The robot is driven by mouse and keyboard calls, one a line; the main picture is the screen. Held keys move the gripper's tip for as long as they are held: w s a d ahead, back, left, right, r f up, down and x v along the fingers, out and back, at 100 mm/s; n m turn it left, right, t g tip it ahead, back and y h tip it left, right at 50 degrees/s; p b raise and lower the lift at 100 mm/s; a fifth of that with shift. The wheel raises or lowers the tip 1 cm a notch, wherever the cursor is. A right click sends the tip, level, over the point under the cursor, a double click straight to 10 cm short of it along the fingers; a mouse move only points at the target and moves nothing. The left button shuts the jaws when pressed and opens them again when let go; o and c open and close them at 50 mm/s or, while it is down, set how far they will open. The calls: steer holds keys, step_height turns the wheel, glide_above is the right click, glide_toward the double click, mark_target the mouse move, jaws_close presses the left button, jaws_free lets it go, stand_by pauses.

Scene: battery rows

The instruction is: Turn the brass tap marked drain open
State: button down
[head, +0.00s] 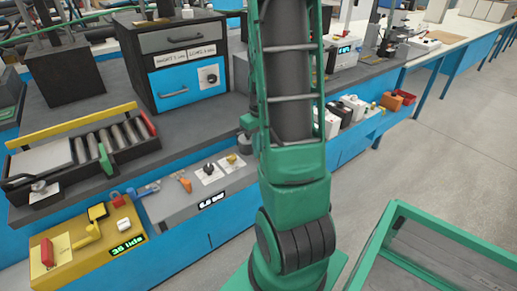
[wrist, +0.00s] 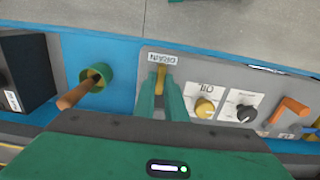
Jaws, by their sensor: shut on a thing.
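The brass tap (wrist: 160,76) sits on a grey panel, just below a white label reading DRAIN (wrist: 162,58), in the wrist view. Its yellow-brown handle points along my fingers, and its near part is hidden between them. My gripper (wrist: 160,98) is shut on this handle, one green finger on each side. In the head view my arm covers the tap and the gripper.
In the wrist view, a wooden-handled green fitting (wrist: 93,80) stands left of my fingers. A yellow knob (wrist: 205,107), a dark knob (wrist: 246,112) and an orange lever (wrist: 291,109) are to the right. A green-framed bin (head: 400,215) stands at the lower right.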

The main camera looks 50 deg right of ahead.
steer(key=shift+s+a+f, duration=0.1)
steer(key=shift+s+a, duration=0.1)
steer(key=c, duration=1.8)
jaws_free()
steer(key=shift+w+d, duration=0.1)
step_height(320, 180, up, 11)
steer(key=shift+w+f, duration=0.1)
steer(key=s+a+r+m, duration=0.1)
steer(key=s+a+m, duration=0.1)
steer(key=s+a, duration=0.5)
steer(key=s+a+r+m, duration=0.1)
steer(key=s+a+r, duration=0.1)
steer(key=s+a, duration=0.5)
steer(key=shift+a+r+m, duration=0.3)
steer(key=shift+a+m, duration=0.1)
steer(key=shift+a, duration=0.6)
